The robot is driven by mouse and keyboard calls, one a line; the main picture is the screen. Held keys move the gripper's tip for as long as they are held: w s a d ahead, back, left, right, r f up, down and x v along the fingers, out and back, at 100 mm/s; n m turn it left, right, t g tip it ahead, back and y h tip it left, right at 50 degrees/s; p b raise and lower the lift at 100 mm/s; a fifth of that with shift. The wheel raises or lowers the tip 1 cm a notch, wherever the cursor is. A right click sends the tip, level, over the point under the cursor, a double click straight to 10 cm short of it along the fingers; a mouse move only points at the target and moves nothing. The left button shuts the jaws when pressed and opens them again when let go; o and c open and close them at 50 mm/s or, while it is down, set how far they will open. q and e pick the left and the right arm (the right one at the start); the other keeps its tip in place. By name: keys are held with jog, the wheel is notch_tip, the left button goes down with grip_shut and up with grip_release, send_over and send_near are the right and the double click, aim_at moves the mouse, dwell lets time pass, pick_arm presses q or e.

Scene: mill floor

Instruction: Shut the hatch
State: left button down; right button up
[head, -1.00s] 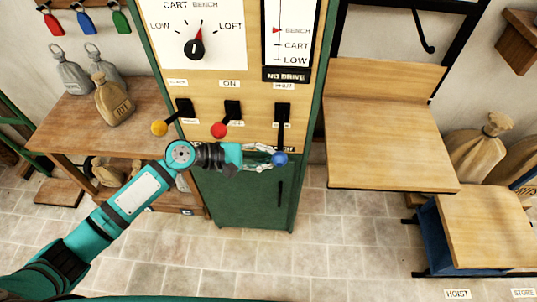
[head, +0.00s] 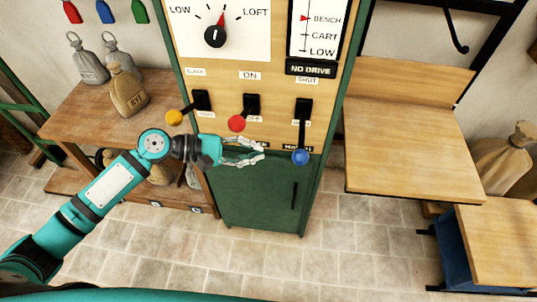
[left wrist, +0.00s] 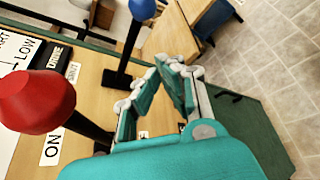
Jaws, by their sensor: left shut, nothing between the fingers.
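The blue-knobbed lever (head: 301,157) hangs downward on the wooden control panel (head: 255,95), under a small label that seems to read SHUT. Its knob also shows at the top of the left wrist view (left wrist: 142,9). My left gripper (head: 262,151) is shut and empty, just left of the blue knob and apart from it. Its fingers (left wrist: 178,68) show in the left wrist view, beside the panel. The red-knobbed lever (head: 237,123) is above and left of the fingertips. The yellow-knobbed lever (head: 174,117) is farther left. My right gripper is not in view. I cannot pick out the hatch itself.
A dial (head: 215,36) and a scale marked BENCH, CART, LOW (head: 318,30) are above the levers. A green cabinet door (head: 262,190) is below. A wooden bench (head: 400,150) stands right, a table with sacks (head: 75,125) left. The floor in front is clear.

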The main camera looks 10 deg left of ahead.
pick_arm(q)
jog(key=shift+w+a, duration=0.1)
jog(key=shift+a, duration=0.45)
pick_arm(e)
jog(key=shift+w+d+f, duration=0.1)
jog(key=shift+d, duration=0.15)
